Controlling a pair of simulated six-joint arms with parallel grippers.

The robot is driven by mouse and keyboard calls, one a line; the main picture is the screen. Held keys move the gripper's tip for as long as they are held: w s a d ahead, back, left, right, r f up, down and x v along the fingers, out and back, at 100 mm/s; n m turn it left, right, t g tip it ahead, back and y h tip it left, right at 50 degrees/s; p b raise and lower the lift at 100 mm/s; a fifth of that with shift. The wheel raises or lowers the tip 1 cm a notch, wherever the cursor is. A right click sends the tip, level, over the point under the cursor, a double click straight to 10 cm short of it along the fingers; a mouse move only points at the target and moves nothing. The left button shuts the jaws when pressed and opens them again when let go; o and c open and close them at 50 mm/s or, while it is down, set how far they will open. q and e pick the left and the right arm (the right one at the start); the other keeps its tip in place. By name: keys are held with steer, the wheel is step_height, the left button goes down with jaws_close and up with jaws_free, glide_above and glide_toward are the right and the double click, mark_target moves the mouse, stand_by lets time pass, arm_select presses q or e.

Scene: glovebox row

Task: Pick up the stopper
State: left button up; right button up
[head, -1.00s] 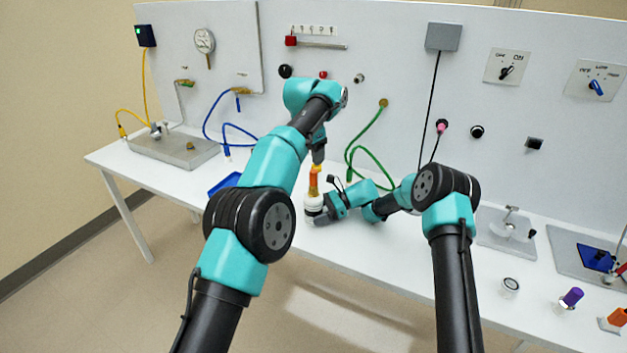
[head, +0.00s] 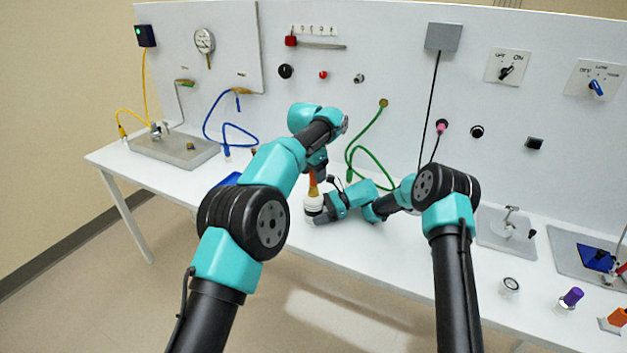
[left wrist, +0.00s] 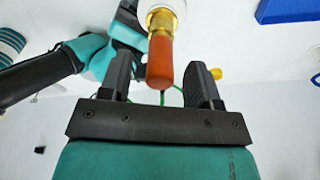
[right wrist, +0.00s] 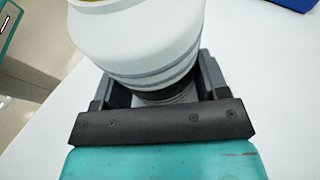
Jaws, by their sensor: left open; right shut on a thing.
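The stopper (head: 313,188) has an orange-red grip and stands upright in the mouth of a white container (head: 313,206). In the left wrist view the stopper (left wrist: 160,62) lies between the two fingers, with its gold-coloured lower part beyond their tips. My left gripper (head: 317,176) is open above and around the stopper, and gaps show on both sides of it. My right gripper (right wrist: 155,78) is shut on the white container (right wrist: 135,40), low on its body. The container's lower end is partly hidden by the right gripper's fingers.
A blue tray (head: 228,181) lies on the table behind my left arm. A green cable (head: 352,160) hangs from the panel close behind the grippers. A round jar (head: 510,285) and a purple-topped item (head: 571,297) stand at the right front. The table just left of the container is clear.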

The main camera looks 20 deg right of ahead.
arm_select(q)
steer(key=shift+w+d+f, duration=0.1)
steer(key=shift+d+f, duration=0.05)
steer(key=shift+f, duration=1.1)
steer(key=shift+c, duration=0.5)
jaws_close()
steer(key=shift+r, duration=0.15)
steer(key=shift+r, duration=1.65)
steer(key=s+a, duration=1.2)
steer(key=s, duration=0.1)
steer(key=shift+s, duration=0.2)
steer(key=shift+r, duration=0.1)
step_height(320, 180, up, 7)
